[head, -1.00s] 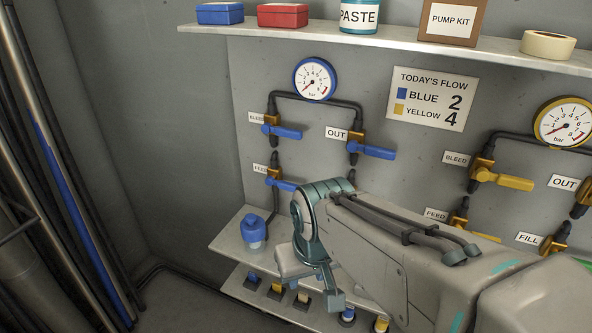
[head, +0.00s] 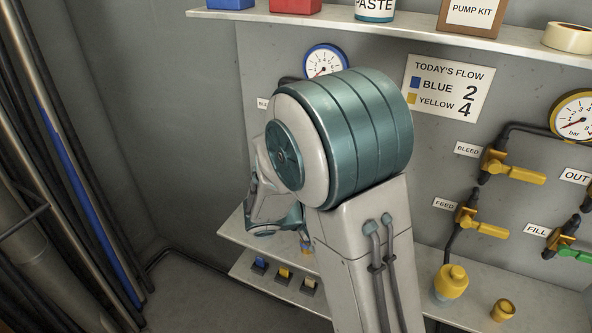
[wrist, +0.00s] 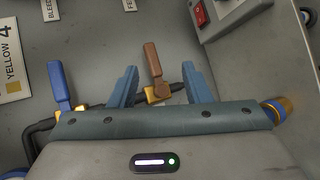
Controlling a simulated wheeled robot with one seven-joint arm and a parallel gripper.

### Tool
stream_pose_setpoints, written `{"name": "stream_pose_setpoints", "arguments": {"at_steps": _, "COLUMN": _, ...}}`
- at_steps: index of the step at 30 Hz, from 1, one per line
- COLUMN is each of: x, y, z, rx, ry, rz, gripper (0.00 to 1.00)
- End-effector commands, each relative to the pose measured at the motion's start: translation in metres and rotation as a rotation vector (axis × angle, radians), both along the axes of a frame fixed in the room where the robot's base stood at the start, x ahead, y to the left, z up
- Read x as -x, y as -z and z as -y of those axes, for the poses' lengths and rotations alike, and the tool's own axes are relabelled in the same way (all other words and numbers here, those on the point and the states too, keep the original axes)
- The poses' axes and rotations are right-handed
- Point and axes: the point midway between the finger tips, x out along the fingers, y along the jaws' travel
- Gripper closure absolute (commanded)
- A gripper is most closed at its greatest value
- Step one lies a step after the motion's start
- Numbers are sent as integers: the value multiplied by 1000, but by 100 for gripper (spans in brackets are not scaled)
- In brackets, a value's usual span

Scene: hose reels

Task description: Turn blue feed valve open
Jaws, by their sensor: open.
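My gripper (wrist: 162,85) is open in the wrist view, its two teal fingers apart and empty. A brown-handled valve with a brass body (wrist: 154,66) shows between the fingers; whether they reach it I cannot tell. A blue-handled valve (wrist: 61,86) shows left of the fingers, apparently the blue OUT valve. The blue feed valve is not visible: my arm covers its place in the head view, and my gripper's body hides that part of the wrist view. The blue gauge (head: 325,62) is partly covered in the head view.
The flow sign (head: 447,88) reads blue 2, yellow 4. Yellow bleed (head: 512,168) and yellow feed (head: 482,223) valves are at right. The upper shelf (head: 330,22) holds boxes and tape. A red switch (wrist: 200,15) shows in the wrist view.

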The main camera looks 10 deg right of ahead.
Motion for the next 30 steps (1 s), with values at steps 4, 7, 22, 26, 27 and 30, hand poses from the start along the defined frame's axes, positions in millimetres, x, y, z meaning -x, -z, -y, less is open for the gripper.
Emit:
{"name": "stream_pose_setpoints", "arguments": {"at_steps": 4, "x": -50, "y": 13, "z": -36, "rx": 179, "ry": -212, "rz": 91, "gripper": 56}}
{"name": "stream_pose_setpoints", "arguments": {"at_steps": 7, "x": -78, "y": 24, "z": -66, "rx": 255, "ry": -359, "rz": 162, "gripper": 56}}
{"name": "stream_pose_setpoints", "arguments": {"at_steps": 22, "x": -128, "y": 53, "z": -129, "rx": 325, "ry": -673, "rz": 310, "gripper": 56}}
{"name": "stream_pose_setpoints", "arguments": {"at_steps": 26, "x": -146, "y": 52, "z": -115, "rx": 326, "ry": -670, "rz": 309, "gripper": 56}}
{"name": "stream_pose_setpoints", "arguments": {"at_steps": 27, "x": -153, "y": 52, "z": -110, "rx": 326, "ry": -670, "rz": 309, "gripper": 56}}
{"name": "stream_pose_setpoints", "arguments": {"at_steps": 30, "x": -171, "y": 52, "z": -97, "rx": 326, "ry": -670, "rz": 308, "gripper": 56}}
